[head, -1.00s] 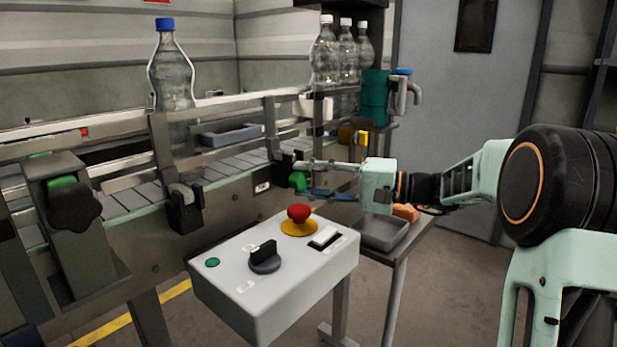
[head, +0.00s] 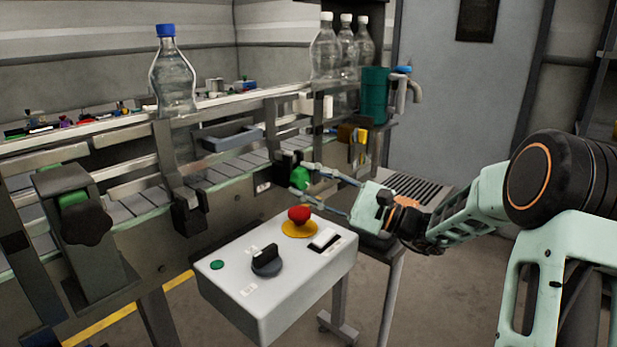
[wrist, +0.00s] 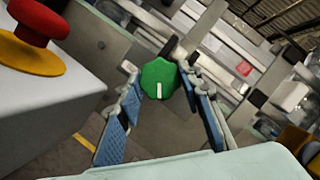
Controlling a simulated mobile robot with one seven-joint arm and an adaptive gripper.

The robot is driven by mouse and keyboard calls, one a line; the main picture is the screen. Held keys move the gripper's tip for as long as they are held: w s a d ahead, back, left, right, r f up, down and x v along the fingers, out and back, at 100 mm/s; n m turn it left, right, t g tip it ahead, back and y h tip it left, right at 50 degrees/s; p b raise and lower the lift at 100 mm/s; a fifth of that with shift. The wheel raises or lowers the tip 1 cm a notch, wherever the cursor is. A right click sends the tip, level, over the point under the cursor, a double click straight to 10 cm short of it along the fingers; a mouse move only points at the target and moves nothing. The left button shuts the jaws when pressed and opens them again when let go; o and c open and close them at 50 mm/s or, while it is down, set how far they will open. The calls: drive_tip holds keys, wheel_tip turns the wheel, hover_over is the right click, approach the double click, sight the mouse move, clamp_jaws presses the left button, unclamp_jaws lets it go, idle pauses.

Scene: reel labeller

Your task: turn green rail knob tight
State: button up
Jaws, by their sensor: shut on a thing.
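The green rail knob (head: 300,177) sits on the near side of the conveyor rail, right of the middle black clamp. In the wrist view the green knob (wrist: 158,76) is lobed, with a white mark pointing down toward my gripper. My gripper (head: 306,178) reaches it from the right, its hand lower than its fingertips. In the wrist view my gripper (wrist: 158,80) has one blue-padded finger on each side of the knob, with the tips at its edges. It is shut on the knob.
A control box (head: 275,275) with a red button (head: 299,214) stands close in front, below my fingers. A black star knob (head: 86,222) is at the left. A blue-capped bottle (head: 172,75) stands on the conveyor. A dark ribbed surface (head: 415,190) lies behind my gripper.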

drive_tip(key=shift+m, duration=0.4)
drive_tip(key=o, duration=1.2)
drive_tip(key=shift+c, duration=0.2)
wheel_tip(320, 180, up, 10)
